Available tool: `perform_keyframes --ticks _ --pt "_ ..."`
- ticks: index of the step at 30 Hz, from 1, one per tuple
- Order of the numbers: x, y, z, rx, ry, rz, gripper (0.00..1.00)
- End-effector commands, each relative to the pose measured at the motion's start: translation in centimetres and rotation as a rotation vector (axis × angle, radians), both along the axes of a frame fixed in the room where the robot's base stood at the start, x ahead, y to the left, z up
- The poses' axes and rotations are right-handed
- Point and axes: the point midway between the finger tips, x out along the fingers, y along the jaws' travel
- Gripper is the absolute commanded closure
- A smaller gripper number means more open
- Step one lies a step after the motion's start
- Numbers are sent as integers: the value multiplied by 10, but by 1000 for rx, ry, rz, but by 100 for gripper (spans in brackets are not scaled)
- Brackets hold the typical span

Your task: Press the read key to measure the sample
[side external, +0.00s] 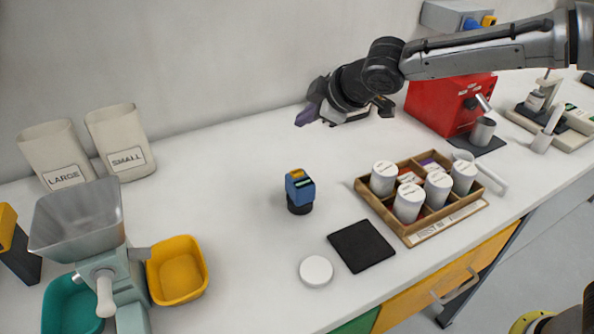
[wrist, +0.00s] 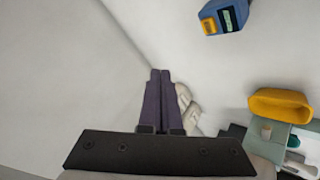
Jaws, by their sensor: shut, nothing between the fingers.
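A small blue meter (side external: 300,189) stands on a black round base on the white counter, near the middle of the side external view. It has a dark display with a greenish readout and a yellow part on top, possibly the read key (side external: 297,174). The meter also shows at the top right of the wrist view (wrist: 229,17), with its yellow part (wrist: 209,25). My gripper (side external: 306,114) is raised above the counter near the back wall, apart from the meter. Its purple fingers are shut together and empty in the wrist view (wrist: 160,73). No sample is clearly visible.
A wooden crate (side external: 433,233) of white-lidded jars, a black mat (side external: 361,246) and a white disc (side external: 316,270) lie near the front. A hopper machine (side external: 80,215) and yellow bin (side external: 178,270) stand left. Counter around the meter is clear.

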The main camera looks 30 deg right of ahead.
Motion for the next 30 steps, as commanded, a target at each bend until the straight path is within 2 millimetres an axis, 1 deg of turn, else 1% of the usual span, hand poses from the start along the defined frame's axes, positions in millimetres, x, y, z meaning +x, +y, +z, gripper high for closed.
perform_keyframes --ticks 1,4,13,17,20,30 --pt "-1 5 -4 -3 7 8 100" --pt "-3 9 -6 -4 9 16 100" --pt "-4 9 -5 -4 9 15 100" --pt "-4 8 -9 -4 10 15 100" --pt "-4 8 -17 -6 11 14 100" --pt "-4 8 -61 -4 10 15 100"
